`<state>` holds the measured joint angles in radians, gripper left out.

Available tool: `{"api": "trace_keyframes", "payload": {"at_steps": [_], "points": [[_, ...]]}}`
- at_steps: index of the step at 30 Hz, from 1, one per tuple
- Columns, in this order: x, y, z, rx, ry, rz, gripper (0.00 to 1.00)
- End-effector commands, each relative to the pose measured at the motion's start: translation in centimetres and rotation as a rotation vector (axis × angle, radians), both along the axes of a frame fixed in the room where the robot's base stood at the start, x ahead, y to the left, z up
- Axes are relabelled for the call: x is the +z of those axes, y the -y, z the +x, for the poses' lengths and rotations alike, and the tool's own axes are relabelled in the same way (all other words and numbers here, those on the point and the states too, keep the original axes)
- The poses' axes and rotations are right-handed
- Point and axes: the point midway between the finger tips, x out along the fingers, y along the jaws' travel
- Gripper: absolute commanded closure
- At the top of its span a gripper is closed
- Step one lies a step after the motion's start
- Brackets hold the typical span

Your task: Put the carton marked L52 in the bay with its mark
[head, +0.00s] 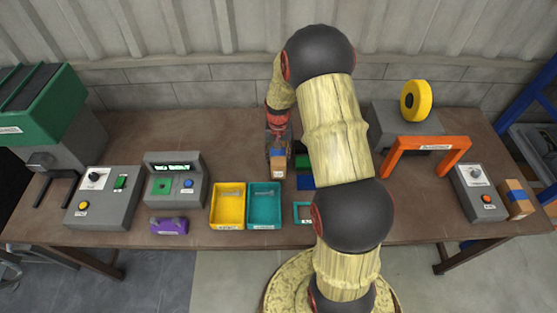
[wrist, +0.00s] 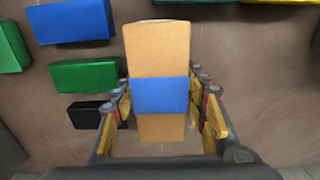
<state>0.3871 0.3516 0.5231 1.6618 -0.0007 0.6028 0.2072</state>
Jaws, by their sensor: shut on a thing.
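My gripper (wrist: 160,112) is shut on a tan carton (wrist: 158,50) with a blue band around it. The carton stands out between the two fingers in the wrist view. In the head view the same carton (head: 278,169) hangs below my gripper (head: 278,148), over the middle of the table. A pale label shows on its near face, too small to read, so I cannot confirm L52. No bay mark is readable in either view. My arm hides part of the table to the right of the carton.
Blue (wrist: 72,20), green (wrist: 85,75) and black (wrist: 90,114) blocks lie left of the carton in the wrist view. A yellow tray (head: 227,226) and a teal tray (head: 264,226) stand at the front. An orange arch (head: 428,144) and another blue-banded carton (head: 515,199) are at right.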

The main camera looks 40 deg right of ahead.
Motion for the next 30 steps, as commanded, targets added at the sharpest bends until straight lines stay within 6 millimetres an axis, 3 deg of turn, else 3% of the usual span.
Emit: {"api": "trace_keyframes", "payload": {"at_steps": [5, 17, 18, 26, 30], "points": [[-2.5, 0.0, -0.1, -0.001, -0.003, 0.001, 0.97], [-3.0, 0.0, -0.1, -0.001, -0.001, 0.001, 0.97], [-2.9, 0.0, -0.2, -0.001, -0.002, 0.001, 0.54], [-2.9, 0.0, -0.2, -0.001, -0.002, 0.0, 0.4], [-2.9, 0.0, -0.2, -0.001, -0.002, 0.0, 0.38]]}}
